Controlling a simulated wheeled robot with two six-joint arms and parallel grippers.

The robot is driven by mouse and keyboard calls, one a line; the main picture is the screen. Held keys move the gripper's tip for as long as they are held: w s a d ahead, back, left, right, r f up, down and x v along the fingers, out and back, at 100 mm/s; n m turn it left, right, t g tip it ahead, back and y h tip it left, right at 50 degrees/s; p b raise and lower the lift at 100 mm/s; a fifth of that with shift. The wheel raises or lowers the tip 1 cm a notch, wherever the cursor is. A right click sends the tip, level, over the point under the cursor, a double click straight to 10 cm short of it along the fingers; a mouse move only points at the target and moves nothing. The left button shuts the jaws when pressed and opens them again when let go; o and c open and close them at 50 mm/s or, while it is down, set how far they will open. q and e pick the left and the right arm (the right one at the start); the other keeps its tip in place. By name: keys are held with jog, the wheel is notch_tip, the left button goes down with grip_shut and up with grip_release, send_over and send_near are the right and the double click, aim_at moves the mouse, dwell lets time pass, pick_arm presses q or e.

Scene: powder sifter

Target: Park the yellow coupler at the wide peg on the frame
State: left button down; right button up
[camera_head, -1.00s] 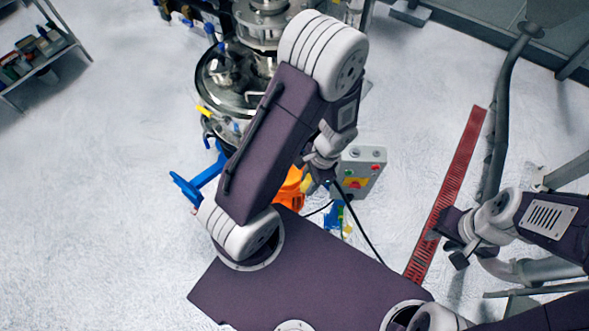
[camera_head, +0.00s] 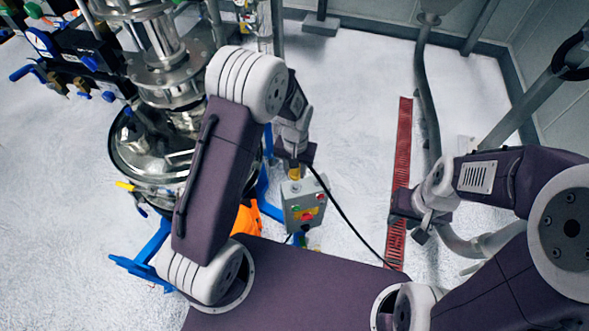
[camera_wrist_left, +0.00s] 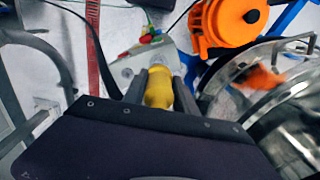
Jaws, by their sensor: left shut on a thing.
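The yellow coupler (camera_wrist_left: 158,88) is between the two fingers of my left gripper (camera_wrist_left: 160,92) in the left wrist view. My left gripper is shut on it. In the head view my left gripper (camera_head: 293,158) hangs in front of the machine's right side, and a small bit of the yellow coupler (camera_head: 294,173) shows below it. My right gripper (camera_head: 408,226) is on the right above the red floor strip; its fingers look apart and empty. I cannot make out the wide peg in either view.
The steel sifter machine (camera_head: 155,150) stands at the left, partly behind my left arm, with blue frame legs (camera_head: 143,266). A grey control box (camera_head: 301,203) is just below my left gripper. An orange part (camera_wrist_left: 225,22) is near it. A black cable (camera_head: 345,217) runs right.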

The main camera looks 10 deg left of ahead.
pick_arm(q)
jog(key=shift+s+f, duration=0.1)
jog(key=shift+f, duration=0.3)
jog(key=b, duration=0.4)
send_over(295, 185)
notch_tip(295, 185, down, 4)
jog(key=shift+d+f, duration=0.1)
jog(key=shift+f, duration=0.15)
jog(key=shift+s+f+b, duration=0.2)
jog(key=shift+f+b, duration=0.4)
jog(key=shift+f, duration=0.2)
jog(key=shift+w+f, duration=0.15)
jog(key=shift+w, duration=0.1)
jog(key=shift+s, duration=0.15)
